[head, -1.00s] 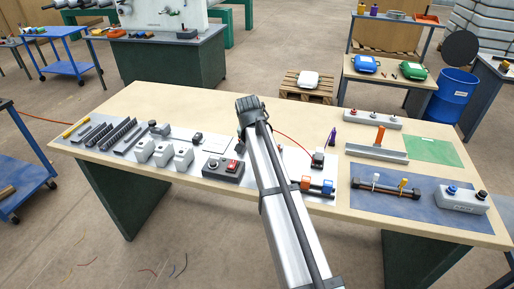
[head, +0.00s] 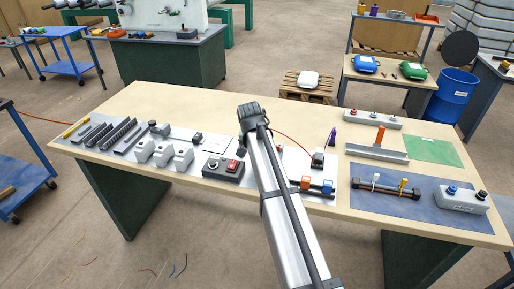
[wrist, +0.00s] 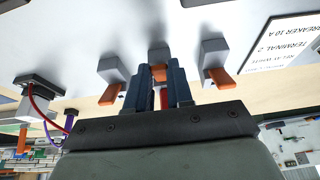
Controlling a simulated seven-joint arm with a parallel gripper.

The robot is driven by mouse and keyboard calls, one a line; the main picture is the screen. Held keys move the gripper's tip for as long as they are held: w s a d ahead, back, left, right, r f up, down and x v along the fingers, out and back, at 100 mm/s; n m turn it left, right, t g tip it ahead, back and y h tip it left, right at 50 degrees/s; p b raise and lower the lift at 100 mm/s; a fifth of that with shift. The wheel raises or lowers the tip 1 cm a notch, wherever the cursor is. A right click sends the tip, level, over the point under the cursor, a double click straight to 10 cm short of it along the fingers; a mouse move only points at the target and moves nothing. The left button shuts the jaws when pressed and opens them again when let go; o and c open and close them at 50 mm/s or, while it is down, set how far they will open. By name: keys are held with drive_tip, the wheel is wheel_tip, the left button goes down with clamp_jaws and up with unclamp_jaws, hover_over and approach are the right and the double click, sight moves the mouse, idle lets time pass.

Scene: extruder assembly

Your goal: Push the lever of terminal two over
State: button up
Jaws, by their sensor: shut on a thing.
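In the wrist view three grey terminals with orange levers stand in a row: a left one (wrist: 113,70), a middle one (wrist: 159,52) and a right one (wrist: 214,50). The left lever (wrist: 109,95) and right lever (wrist: 222,77) stand free. My gripper (wrist: 160,80) is at the middle terminal, its dark fingers close on either side of the middle orange lever (wrist: 158,72). A red piece shows lower between the fingers; I cannot tell whether it belongs to that lever. In the head view my arm hides the terminals.
A card (wrist: 280,40) reading "TERMINAL 2" among other lines lies to the right in the wrist view. A dark block with a red wire (wrist: 40,88) is at the left. On the workbench (head: 210,98), a box with a red switch (head: 224,169) stands left of my arm.

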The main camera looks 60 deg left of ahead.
clamp_jaws()
drive_tip(key=shift+s+d+f+t+y, duration=0.15)
drive_tip(key=shift+d+f+t+y, duration=0.1)
drive_tip(key=shift+t+y, duration=0.15)
drive_tip(key=shift+a, duration=0.1)
drive_tip(key=o, duration=0.7)
unclamp_jaws()
drive_tip(key=shift+c, duration=0.2)
drive_tip(key=shift+r, duration=0.1)
drive_tip(key=v, duration=1.3)
drive_tip(key=shift+s+d, duration=0.25)
drive_tip(key=shift+w+r, duration=0.15)
